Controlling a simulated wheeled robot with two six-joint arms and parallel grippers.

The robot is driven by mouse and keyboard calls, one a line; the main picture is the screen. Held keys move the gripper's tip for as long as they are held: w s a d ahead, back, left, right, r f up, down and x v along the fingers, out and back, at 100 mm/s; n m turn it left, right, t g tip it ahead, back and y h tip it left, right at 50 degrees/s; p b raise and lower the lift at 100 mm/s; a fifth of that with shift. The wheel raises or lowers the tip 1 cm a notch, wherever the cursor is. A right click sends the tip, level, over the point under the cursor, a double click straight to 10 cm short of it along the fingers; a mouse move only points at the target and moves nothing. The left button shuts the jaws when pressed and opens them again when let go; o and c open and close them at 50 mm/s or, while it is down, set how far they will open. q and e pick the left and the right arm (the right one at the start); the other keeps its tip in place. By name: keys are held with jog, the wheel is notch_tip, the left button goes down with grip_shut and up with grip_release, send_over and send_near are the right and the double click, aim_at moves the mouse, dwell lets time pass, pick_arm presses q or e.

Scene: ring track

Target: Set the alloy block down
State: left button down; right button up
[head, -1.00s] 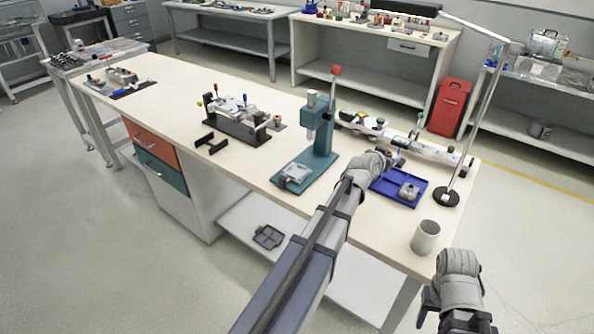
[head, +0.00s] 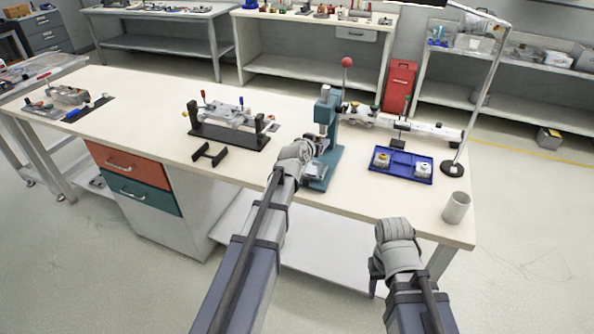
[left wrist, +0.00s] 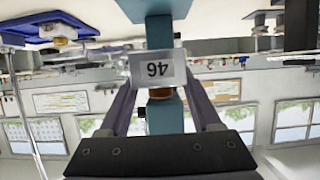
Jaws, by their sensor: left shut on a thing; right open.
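My left gripper (left wrist: 157,84) is shut on the alloy block (left wrist: 152,69), a grey-silver block whose label reads 46 upside down in the left wrist view. In the head view my left gripper (head: 302,165) is at the left side of the teal press (head: 327,120), by its base; my own wrist hides the held block there. The press column stands behind the block in the wrist view. A silver piece (head: 315,171) sits on the press base. I cannot tell whether the held block touches anything. My right gripper (head: 376,277) is open, low in front of the bench.
A blue tray (head: 400,179) with two small pieces lies right of the press. A grey cup (head: 456,208) and a lamp base (head: 452,168) stand further right. A clamp fixture (head: 228,130) and a black bracket (head: 209,155) are left. Bench top between bracket and tray front is partly clear.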

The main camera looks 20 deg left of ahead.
aim_at(314, 170)
pick_arm(q)
jog(key=shift+s+a+r+p, duration=0.1)
jog(key=shift+s+r+p, duration=0.1)
jog(key=shift+r+p, duration=0.3)
jog(key=shift+s+a+r+p, duration=0.1)
jog(key=shift+s+r+p, duration=0.05)
jog(key=shift+r+p, duration=0.3)
jog(key=shift+s+d+r, duration=0.1)
jog(key=shift+r, duration=0.2)
notch_tip(314, 170, down, 10)
jog(key=b, duration=1)
jog(key=shift+f, duration=0.2)
jog(key=shift+f, duration=0.1)
jog(key=shift+f+b, duration=0.15)
jog(key=shift+b, duration=0.15)
jog(key=shift+c, duration=0.4)
grip_release()
jog(key=shift+r, duration=0.2)
